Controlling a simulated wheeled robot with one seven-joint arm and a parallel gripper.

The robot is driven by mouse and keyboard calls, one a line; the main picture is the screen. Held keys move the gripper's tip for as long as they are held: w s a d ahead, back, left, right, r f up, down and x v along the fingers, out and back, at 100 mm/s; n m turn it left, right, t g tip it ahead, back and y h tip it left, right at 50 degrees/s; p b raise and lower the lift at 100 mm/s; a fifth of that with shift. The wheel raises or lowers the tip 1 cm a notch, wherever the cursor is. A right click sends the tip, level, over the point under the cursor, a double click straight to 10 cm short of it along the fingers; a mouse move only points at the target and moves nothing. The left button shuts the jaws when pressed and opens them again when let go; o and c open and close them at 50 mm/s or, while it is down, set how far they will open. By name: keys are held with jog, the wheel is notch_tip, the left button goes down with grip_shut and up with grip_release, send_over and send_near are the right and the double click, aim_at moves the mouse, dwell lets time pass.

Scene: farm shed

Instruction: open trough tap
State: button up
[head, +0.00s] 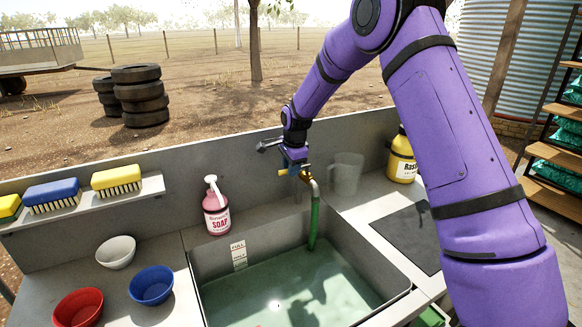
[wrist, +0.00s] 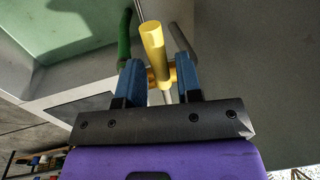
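The trough tap (head: 307,176) is brass, with a curved spout and a green hose (head: 314,222) hanging into the trough. Its yellow handle (wrist: 154,52) shows between my two blue fingers in the wrist view, with a short yellow crosspiece spanning the gap. My gripper (wrist: 161,76) is partly closed, and both fingers appear to touch this crosspiece. In the head view my gripper (head: 290,166) is at the tap, above the trough's back edge. The trough (head: 233,270) holds greenish water. No stream from the hose is visible.
A pink soap bottle (head: 216,207) stands left of the tap, and a clear jug (head: 346,174) and yellow bottle (head: 402,158) stand right. White (head: 116,252), blue (head: 151,285) and red (head: 78,307) bowls sit on the left counter. Brushes (head: 52,193) lie on a ledge.

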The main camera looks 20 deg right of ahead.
grip_shut()
jog(key=shift+s, duration=0.1)
jog(key=shift+s+d+n+g+y, duration=0.35)
jog(key=shift+s+d+n, duration=0.6)
jog(key=shift+n, duration=1.65)
jog(key=shift+s+d+n+g+y, duration=0.4)
jog(key=shift+d+n, duration=0.8)
jog(key=shift+n, duration=1.4)
jog(key=shift+s+d+n+g+y, duration=0.25)
jog(key=shift+s+d+n, duration=0.8)
jog(key=shift+n, duration=1.55)
jog(key=shift+w+d, duration=0.1)
jog(key=shift+w, duration=0.05)
jog(key=shift+o, duration=1.5)
grip_release()
